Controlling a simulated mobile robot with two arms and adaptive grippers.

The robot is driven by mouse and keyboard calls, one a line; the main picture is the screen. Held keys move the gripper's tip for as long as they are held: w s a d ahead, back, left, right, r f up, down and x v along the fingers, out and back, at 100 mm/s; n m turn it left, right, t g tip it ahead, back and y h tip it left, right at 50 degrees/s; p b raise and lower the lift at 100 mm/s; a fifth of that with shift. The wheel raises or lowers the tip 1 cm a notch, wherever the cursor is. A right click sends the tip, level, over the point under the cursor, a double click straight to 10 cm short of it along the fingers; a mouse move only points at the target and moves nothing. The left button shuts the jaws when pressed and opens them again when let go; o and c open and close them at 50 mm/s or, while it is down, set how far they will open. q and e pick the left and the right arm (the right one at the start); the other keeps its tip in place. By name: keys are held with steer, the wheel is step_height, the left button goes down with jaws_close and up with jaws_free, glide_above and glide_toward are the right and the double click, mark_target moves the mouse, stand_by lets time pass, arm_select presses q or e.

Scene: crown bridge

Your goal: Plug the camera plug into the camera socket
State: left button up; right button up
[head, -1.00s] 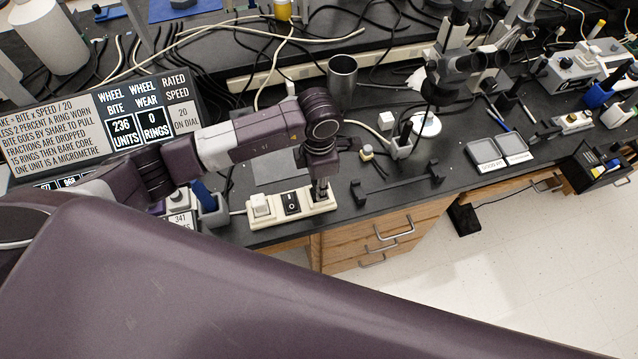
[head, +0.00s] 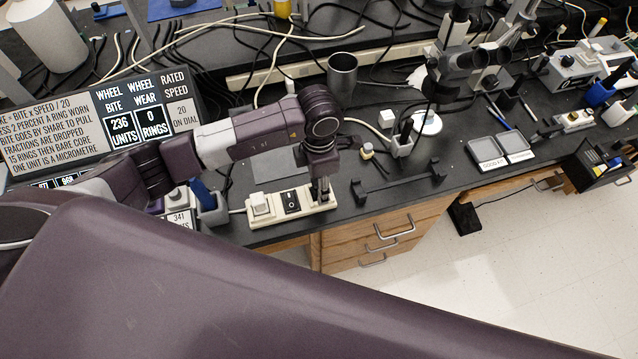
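A white power strip (head: 277,220) lies near the front edge of the black bench. It has a black rocker switch (head: 291,201) in the middle and a white block-shaped plug (head: 260,204) at its left end. My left gripper (head: 320,192) points down at the strip's right end. Its fingertips are small and dark here, and I cannot tell whether a plug is between them. The camera plug and camera socket cannot be told for certain; the socket may be under the gripper. My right gripper is out of view.
A dark bracket with raised ends (head: 400,184) lies right of the strip. A small pale plug-like piece (head: 367,151), a metal cup (head: 342,80) and a microscope (head: 470,60) stand behind. A large purple arm link of mine covers the foreground. Cables crowd the back.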

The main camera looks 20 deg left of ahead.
arm_select(q)
step_height(320, 180, up, 11)
steer(key=shift+r, duration=0.2)
stand_by(0.6)
